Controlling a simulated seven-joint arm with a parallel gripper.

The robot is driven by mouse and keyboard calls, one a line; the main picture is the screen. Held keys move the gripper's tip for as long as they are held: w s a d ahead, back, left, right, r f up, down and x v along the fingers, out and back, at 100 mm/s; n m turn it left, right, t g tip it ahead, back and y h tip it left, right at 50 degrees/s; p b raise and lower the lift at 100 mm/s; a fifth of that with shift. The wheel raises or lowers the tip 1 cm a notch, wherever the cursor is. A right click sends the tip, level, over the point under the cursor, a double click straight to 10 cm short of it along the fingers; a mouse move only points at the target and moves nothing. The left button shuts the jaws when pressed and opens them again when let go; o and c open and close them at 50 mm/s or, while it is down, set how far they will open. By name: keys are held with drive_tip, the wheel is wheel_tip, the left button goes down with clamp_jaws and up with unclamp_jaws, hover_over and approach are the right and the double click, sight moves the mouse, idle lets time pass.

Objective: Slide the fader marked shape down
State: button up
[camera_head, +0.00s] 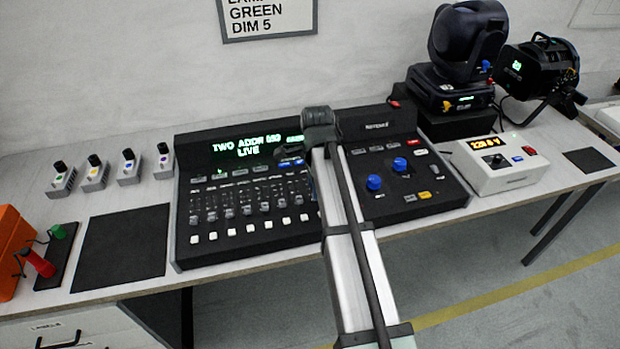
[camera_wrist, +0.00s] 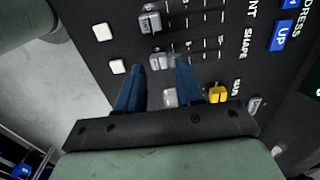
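In the wrist view, the black console face carries the printed label SHAPE (camera_wrist: 245,43). The grey fader cap (camera_wrist: 158,62) roughly in line with that label sits between the two blue fingertips of my gripper (camera_wrist: 160,66). The fingers are open, one on each side along the fader's travel; I cannot tell whether either touches the cap. Another grey cap (camera_wrist: 170,97), by the SUB label, lies between the fingers closer to the palm.
Another grey cap (camera_wrist: 150,22) is close beside the shape fader. White buttons (camera_wrist: 117,66) and a yellow cap (camera_wrist: 217,94) are near the fingers. A console with blue knobs (camera_head: 374,182) stands right of my arm. A bare black mat (camera_head: 120,248) lies to the left.

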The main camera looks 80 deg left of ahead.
drive_tip(key=shift+r, duration=2.05)
drive_tip(key=w+d+f+g, duration=0.1)
drive_tip(key=w+d+f, duration=0.2)
drive_tip(key=w+d, duration=0.4)
drive_tip(key=w+d+f, duration=0.3)
drive_tip(key=w+d, duration=0.2)
drive_tip(key=d, duration=0.4)
drive_tip(key=w+d+f+g+h, duration=0.1)
drive_tip(key=w+d+f, duration=0.8)
drive_tip(key=d+f, duration=0.35)
drive_tip(key=w+d+f, duration=0.9)
drive_tip(key=d+f, duration=0.3)
drive_tip(key=d, duration=0.1)
drive_tip(key=s+d+f+g, duration=0.1)
drive_tip(key=d+f, duration=0.5)
drive_tip(key=d, duration=0.5)
drive_tip(key=s+d+f+g, duration=0.1)
drive_tip(key=s+d+f, duration=0.1)
drive_tip(key=d+f, duration=0.6)
drive_tip(key=s+d+f+g+y, duration=0.1)
drive_tip(key=s+d+f, duration=0.5)
drive_tip(key=s+d, duration=0.9)
drive_tip(key=d+g, duration=0.1)
drive_tip(key=d, duration=0.1)
drive_tip(key=shift+d+g, duration=0.35)
drive_tip(key=shift+g, duration=0.05)
